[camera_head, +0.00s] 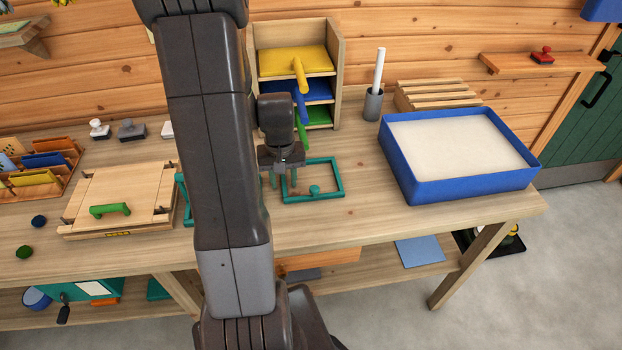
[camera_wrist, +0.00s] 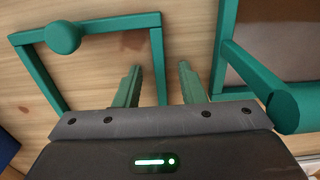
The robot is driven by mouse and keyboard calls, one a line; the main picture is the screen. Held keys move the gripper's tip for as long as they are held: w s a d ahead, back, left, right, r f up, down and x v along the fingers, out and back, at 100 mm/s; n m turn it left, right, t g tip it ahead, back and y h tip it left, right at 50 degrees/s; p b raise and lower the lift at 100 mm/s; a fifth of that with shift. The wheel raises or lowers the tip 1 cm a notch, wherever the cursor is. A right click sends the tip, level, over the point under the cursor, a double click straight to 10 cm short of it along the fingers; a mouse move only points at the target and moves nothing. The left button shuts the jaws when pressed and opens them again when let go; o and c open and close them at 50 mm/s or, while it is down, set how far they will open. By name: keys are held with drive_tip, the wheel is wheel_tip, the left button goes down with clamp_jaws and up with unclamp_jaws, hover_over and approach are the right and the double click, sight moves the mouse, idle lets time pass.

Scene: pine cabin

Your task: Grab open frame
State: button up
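The open frame (camera_head: 340,178) is a teal rectangular outline with a round knob on its front bar. It lies on the workbench, with bare wood showing through it. My gripper (camera_head: 282,187) points down at the frame's left side. In the wrist view, the open frame (camera_wrist: 157,62) is at left, and one of its side bars lies between the two parted fingers of my gripper (camera_wrist: 160,68). The fingers are open with gaps on both sides of the bar. I cannot tell how far down they reach. A second teal frame (camera_wrist: 265,72), with a brownish panel and a cylinder handle, is at right.
The second frame (camera_head: 184,205) is mostly hidden behind my arm. A blue tray (camera_head: 450,190) with pale filling stands at right. A rack with coloured-handled tools (camera_head: 335,70) and a grey cup (camera_head: 373,104) stand behind. A wooden press board (camera_head: 140,205) is at left.

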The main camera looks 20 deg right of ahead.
drive_tip(key=shift+c, duration=0.3)
clamp_jaws()
drive_tip(key=shift+r, duration=0.35)
